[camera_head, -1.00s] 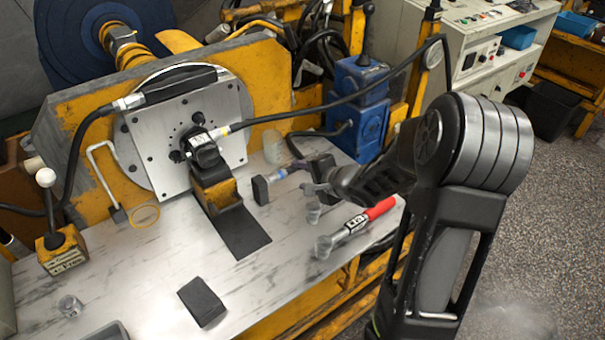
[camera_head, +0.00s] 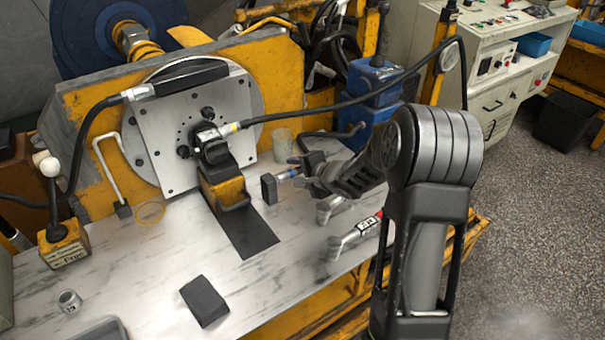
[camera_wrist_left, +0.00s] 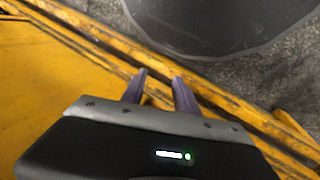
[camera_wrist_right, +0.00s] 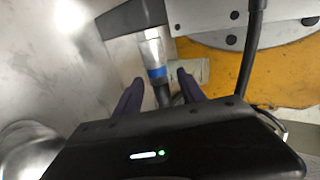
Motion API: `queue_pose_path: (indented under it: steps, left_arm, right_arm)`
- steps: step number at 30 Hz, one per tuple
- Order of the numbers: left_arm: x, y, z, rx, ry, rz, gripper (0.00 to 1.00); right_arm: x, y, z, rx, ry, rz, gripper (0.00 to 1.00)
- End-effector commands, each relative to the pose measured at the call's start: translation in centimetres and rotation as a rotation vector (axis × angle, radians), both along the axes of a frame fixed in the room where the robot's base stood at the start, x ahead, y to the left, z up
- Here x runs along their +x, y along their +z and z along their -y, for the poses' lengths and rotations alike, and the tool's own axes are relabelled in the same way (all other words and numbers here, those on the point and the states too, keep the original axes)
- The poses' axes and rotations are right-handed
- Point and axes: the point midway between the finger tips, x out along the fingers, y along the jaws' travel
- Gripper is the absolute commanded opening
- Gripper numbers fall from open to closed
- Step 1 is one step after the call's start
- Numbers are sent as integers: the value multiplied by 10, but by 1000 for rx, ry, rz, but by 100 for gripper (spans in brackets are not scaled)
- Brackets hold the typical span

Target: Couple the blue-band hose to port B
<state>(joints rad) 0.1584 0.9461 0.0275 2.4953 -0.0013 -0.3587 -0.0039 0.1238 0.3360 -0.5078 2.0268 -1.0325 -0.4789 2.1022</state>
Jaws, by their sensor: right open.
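The blue-band hose end (camera_head: 287,174) lies low over the bench, beside a small dark block (camera_head: 268,188). In the right wrist view its silver fitting with the blue band (camera_wrist_right: 155,66) points away from me. My right gripper (camera_head: 302,176) is open; in its wrist view the fingers (camera_wrist_right: 159,88) stand either side of the hose just behind the band, without visible grip. The motor (camera_head: 210,147) on the silver plate (camera_head: 165,155) carries a yellow-band hose (camera_head: 232,128). I cannot read port B's label. My left gripper (camera_wrist_left: 160,88) is open and empty, above yellow framework.
A dark block (camera_head: 204,301) and a metal ring (camera_head: 69,300) lie on the front bench. A blue unit (camera_head: 365,95) stands behind my right gripper.

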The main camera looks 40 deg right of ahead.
Motion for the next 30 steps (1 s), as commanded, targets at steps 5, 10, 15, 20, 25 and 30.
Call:
queue_pose_path:
  steps: [5, 10, 15, 20, 25, 30]
  left_arm:
    - [0, 0, 0, 0, 0, 0, 36]
    - [0, 0, 0, 0, 0, 0, 36]
    - [0, 0, 0, 0, 0, 0, 36]
    - [0, 3, 0, 0, 0, 0, 36]
    - [0, 7, 0, 0, 0, 0, 36]
    - [0, 8, 0, 0, 0, 0, 36]
  right_arm:
    - [4, -3, 1, 0, -1, 0, 47]
    - [4, -2, 0, 0, -1, 0, 47]
    - [4, -2, 0, 0, -1, 0, 47]
    - [3, -2, 0, 0, -1, 0, 47]
    - [3, -1, 0, 1, -1, 0, 47]
    - [3, -2, 0, 0, -1, 0, 47]
